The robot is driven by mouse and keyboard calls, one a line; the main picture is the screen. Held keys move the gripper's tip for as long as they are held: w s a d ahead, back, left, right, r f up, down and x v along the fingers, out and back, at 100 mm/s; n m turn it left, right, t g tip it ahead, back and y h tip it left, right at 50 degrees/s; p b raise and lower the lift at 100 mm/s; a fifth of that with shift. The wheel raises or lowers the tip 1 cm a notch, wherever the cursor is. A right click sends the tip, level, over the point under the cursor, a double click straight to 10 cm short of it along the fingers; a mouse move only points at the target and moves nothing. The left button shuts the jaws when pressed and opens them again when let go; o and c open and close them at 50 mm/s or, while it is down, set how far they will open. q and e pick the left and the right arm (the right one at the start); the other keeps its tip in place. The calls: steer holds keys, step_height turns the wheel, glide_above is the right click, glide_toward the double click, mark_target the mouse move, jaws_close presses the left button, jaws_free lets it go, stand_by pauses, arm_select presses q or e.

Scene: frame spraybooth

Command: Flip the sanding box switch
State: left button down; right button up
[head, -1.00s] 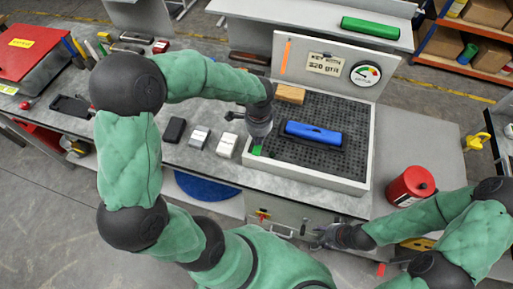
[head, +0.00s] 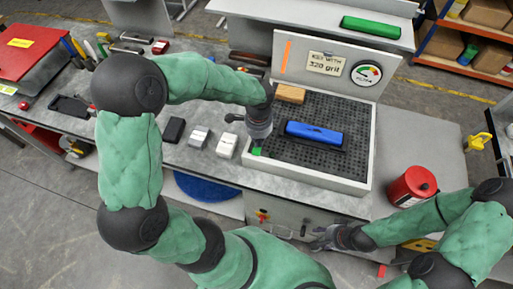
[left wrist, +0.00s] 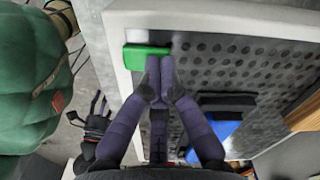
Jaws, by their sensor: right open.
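The sanding box (head: 366,170) has a light frame around a black perforated bed and a back panel with a dial. A small green block, which looks like the switch (head: 257,151), sits at its near left corner. It also shows in the left wrist view (left wrist: 146,57). My left gripper (head: 258,143) points down at that corner. In the left wrist view, its fingertips (left wrist: 160,66) are together right beside the green block, with nothing visible between them. Whether they touch it is unclear. My right gripper (head: 322,240) is open and empty, low in front of the bench.
A blue sanding block (head: 313,133) and a wooden block (head: 290,94) lie on the bed. A red can (head: 411,187) stands right of the box. Small boxes (head: 227,146) stand left of it. Red and yellow controls (head: 262,216) are on the bench front.

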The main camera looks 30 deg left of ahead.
arm_select(q)
steer(key=shift+f, duration=0.25)
steer(key=shift+s, duration=0.1)
steer(key=shift+r+p, duration=2.8)
steer(key=shift+r, duration=0.8)
steer(key=shift+f, duration=0.1)
